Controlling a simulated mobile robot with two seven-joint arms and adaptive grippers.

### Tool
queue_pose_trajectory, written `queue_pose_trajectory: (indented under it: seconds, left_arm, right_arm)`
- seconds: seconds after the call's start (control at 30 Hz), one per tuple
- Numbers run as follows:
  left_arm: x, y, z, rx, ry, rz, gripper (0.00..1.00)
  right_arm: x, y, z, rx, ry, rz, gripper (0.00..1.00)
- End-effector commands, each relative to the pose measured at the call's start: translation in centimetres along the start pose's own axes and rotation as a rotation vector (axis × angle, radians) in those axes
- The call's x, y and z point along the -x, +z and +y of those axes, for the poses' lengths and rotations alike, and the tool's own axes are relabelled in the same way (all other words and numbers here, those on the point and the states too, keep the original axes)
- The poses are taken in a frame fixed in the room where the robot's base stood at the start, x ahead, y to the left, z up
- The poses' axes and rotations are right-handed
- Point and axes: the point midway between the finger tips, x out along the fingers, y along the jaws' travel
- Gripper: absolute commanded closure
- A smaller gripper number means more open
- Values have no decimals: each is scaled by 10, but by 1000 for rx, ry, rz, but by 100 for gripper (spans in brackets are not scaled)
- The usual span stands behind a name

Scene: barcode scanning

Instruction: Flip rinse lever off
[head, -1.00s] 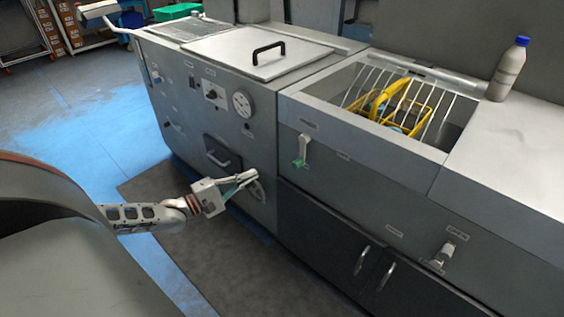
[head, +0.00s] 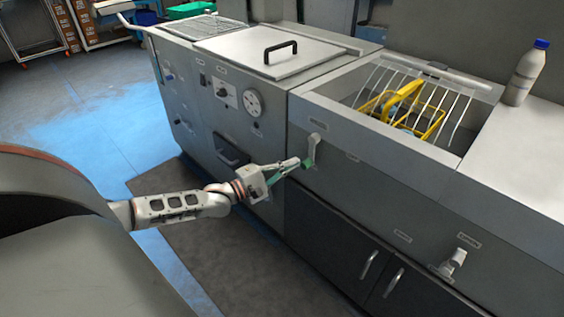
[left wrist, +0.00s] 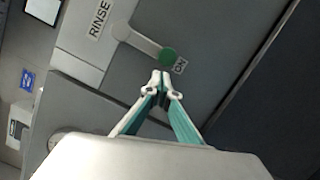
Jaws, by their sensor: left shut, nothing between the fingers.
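The rinse lever (head: 312,148) is a light grey arm with a green knob, on the front panel of the sink unit. It hangs downward in the head view. In the left wrist view the lever (left wrist: 140,40) sits beside a RINSE label, and its green knob (left wrist: 168,56) is by the ON label (left wrist: 180,67). My left gripper (head: 298,163) is shut and empty. Its fingertips (left wrist: 162,74) are right by the green knob; I cannot tell if they touch it. My right gripper is not in view.
The sink basin holds a wire rack (head: 455,110) and a yellow object (head: 402,97). A bottle (head: 526,72) stands on the right counter. Another lever (head: 455,258) is lower right on the panel. A black handle (head: 230,153) and a gauge (head: 253,103) are on the left unit.

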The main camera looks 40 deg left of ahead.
Motion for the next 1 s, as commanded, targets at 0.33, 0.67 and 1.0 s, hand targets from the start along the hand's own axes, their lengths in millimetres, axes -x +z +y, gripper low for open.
queue_pose_trajectory:
  seconds: [0.33, 0.67, 1.0]
  left_arm:
    - [-1, 8, -2, 0, -2, 2, 100]
    - [-2, 9, -4, 21, 2, 1, 100]
    - [-3, 14, -7, 78, 17, 1, 100]
  right_arm:
    - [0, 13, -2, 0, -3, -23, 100]
    - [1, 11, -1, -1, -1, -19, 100]
    - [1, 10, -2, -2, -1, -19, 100]
